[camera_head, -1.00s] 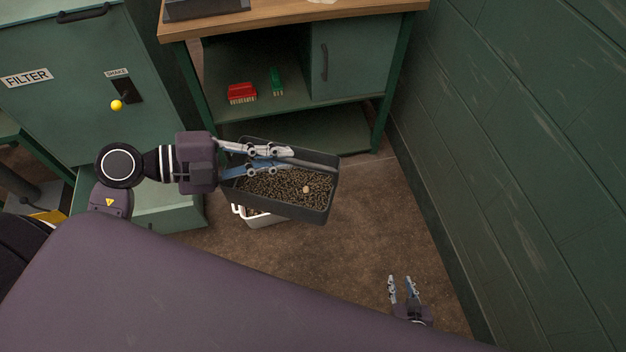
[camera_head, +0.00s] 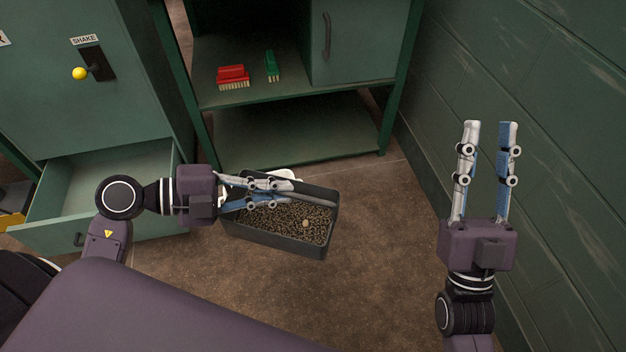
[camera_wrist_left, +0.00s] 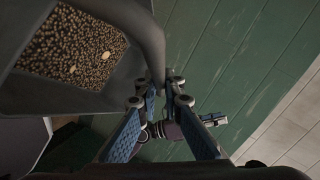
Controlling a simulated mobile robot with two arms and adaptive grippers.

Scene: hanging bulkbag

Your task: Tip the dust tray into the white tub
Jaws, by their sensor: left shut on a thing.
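The dust tray (camera_head: 280,243) is a dark grey rectangular tray full of brown granules with a few paler bits on top. The white tub (camera_head: 286,173) is mostly hidden by the tray and gripper; only a strip shows past the tray's far edge. My right gripper (camera_head: 490,125) is open and empty, fingers pointing up the picture, well right of the tray.
A green cabinet with a yellow-knobbed SHAKE lever (camera_head: 80,73) has an open drawer (camera_head: 75,205) at the left. A red brush (camera_head: 232,75) and a green brush (camera_head: 272,65) lie on the bench shelf. A green wall (camera_head: 530,90) bounds the right. Brown floor lies clear between.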

